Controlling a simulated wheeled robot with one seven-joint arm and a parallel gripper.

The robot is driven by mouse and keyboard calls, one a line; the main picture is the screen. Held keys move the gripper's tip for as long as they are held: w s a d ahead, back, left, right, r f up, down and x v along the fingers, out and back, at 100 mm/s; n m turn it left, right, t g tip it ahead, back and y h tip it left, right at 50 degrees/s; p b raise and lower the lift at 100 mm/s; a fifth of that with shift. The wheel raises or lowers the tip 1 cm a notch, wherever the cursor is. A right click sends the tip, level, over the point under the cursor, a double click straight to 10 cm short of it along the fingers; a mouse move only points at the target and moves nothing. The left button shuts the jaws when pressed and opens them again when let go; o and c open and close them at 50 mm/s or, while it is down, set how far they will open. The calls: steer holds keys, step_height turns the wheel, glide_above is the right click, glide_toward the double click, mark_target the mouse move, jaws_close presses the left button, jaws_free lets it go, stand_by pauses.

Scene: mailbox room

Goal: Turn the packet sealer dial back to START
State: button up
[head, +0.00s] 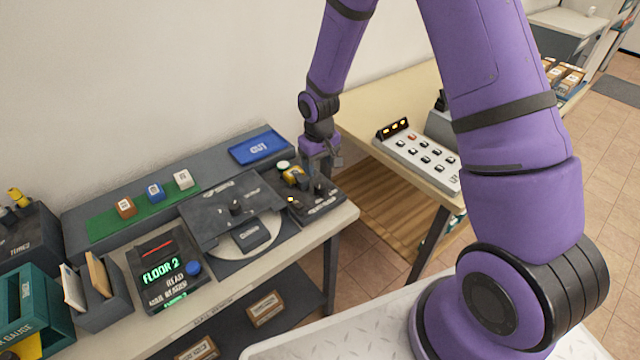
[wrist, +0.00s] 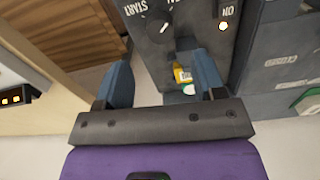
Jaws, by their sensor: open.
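The packet sealer (head: 316,203) is a dark box at the right end of the bench, with a small lit lamp and a yellow part on it. In the wrist view, its dark panel carries a round black dial (wrist: 159,23). START is printed at the dial's left, and the dial's small white mark is on the lower right, away from START. A lit lamp (wrist: 223,26) sits near the word ON. My gripper (wrist: 162,75) is open and empty, its blue fingers short of the dial in the picture. In the head view, my gripper (head: 322,168) hangs over the sealer's back and partly hides it.
A dark device with a round pale plate (head: 262,232) stands left of the sealer. A blue tray (head: 258,148) lies behind. A button panel (head: 418,160) stands on the wooden table at right, across a gap.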

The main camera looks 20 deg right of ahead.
mark_target(320, 184)
step_height(320, 184, down, 8)
steer(key=shift+r, duration=0.15)
stand_by(0.4)
steer(key=c, duration=0.9)
